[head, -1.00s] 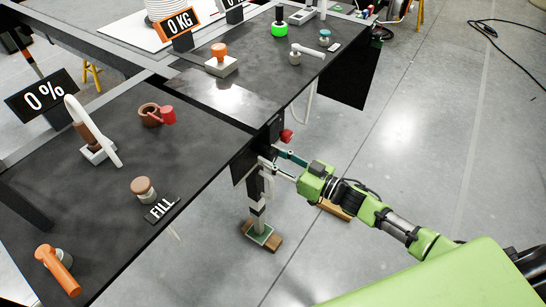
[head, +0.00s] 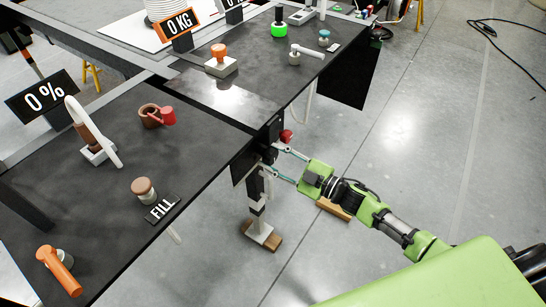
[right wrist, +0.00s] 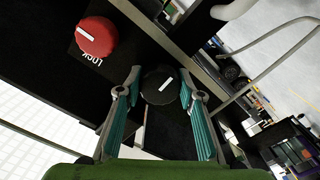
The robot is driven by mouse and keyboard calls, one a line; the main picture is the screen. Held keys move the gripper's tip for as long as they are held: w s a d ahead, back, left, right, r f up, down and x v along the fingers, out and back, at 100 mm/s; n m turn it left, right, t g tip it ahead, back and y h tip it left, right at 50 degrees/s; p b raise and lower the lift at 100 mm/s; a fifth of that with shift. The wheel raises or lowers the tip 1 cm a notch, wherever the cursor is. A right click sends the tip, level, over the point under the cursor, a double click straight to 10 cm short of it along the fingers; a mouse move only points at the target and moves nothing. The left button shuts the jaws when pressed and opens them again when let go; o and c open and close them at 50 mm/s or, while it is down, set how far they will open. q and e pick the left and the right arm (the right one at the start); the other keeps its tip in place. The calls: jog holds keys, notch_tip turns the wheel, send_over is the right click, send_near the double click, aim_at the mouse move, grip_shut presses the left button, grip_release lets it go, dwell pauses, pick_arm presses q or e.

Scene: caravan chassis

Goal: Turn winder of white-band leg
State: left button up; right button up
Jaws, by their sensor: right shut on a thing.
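The white-band leg (head: 257,194) stands upright below the table edge in the head view, dark with a white band. Its pale foot (head: 257,231) is over a wooden block (head: 272,243); I cannot tell whether they touch. In the right wrist view the winder, a round black knob (right wrist: 160,86) with a white mark, sits between the teal-padded fingers of my right gripper (right wrist: 161,74). The right gripper also shows in the head view (head: 276,161), shut on the winder at the leg's upper part. My left gripper is not in view.
A red LOCK knob (right wrist: 96,37) is close beside the right gripper; it also shows in the head view (head: 286,136). The dark table (head: 110,190) carries several knobs and levers. Another wooden block (head: 333,209) lies under my right arm.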

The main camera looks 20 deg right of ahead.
jog(key=n, duration=0.3)
jog(key=shift+n, duration=0.5)
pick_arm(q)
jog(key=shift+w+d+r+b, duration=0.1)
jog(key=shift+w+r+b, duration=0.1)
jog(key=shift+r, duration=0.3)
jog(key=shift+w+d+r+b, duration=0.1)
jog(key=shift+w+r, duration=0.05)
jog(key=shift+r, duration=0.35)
pick_arm(e)
jog(key=shift+n, duration=0.3)
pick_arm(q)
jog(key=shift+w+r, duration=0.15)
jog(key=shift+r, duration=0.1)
pick_arm(e)
jog(key=o, duration=1.1)
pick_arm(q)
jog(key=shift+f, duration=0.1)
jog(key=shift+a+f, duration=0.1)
pick_arm(e)
jog(key=shift+d, duration=0.1)
